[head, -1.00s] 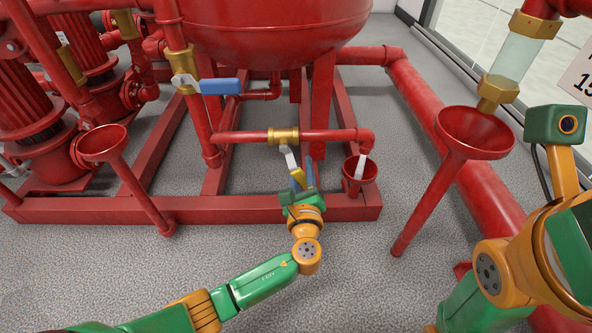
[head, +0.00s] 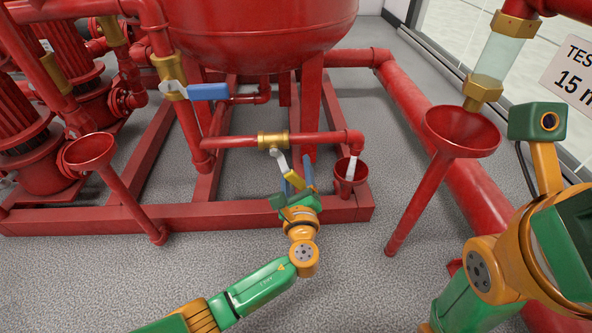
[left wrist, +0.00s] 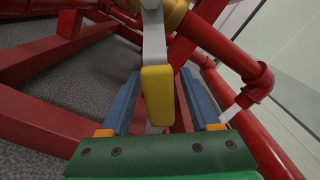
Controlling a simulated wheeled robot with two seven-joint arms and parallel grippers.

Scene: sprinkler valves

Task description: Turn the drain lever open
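The drain lever (head: 286,168) has a silver arm and a yellow grip, and hangs from a brass valve (head: 273,139) on the low red pipe. It slants down and to the right in the head view. My left gripper (head: 296,173) is open, with its blue fingers on either side of the lever. In the left wrist view the yellow grip (left wrist: 157,95) lies between the two fingers, with gaps visible on both sides. My right arm shows at the right edge of the head view, but its gripper is not visible.
A small red drain cup (head: 350,178) stands right of the lever under the pipe's end. A blue-handled valve (head: 208,92) sits on the upright pipe at the left. Red funnels (head: 462,132) and the red frame beam (head: 240,216) are nearby. Grey floor in front is clear.

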